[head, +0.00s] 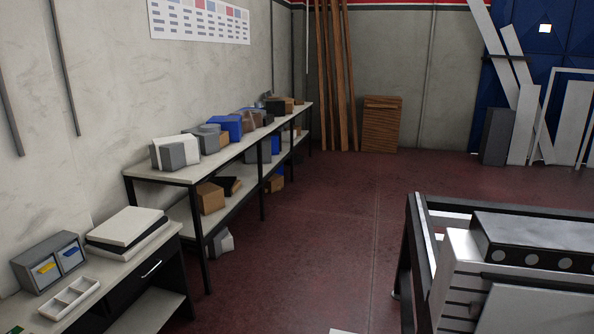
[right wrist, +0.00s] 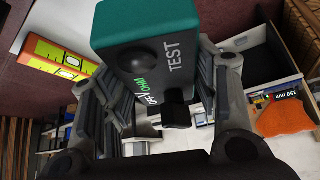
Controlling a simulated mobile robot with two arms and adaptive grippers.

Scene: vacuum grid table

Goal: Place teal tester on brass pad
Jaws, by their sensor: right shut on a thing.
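The teal tester (right wrist: 155,24) is close up in the right wrist view. It has a teal casing and a dark face with a round knob and the words OFF, OHM and TEST. My right gripper (right wrist: 160,62) is shut on it, with one finger on each side. What lies directly behind the tester is partly hidden by it. I cannot make out a brass pad in either view. My left gripper is in neither view.
The right wrist view shows a yellow and orange block (right wrist: 65,65) and an orange piece (right wrist: 284,118) near a 150 mm label. In the head view, a long shelf bench (head: 160,176) lines the left wall, and red floor (head: 330,235) lies open in the middle.

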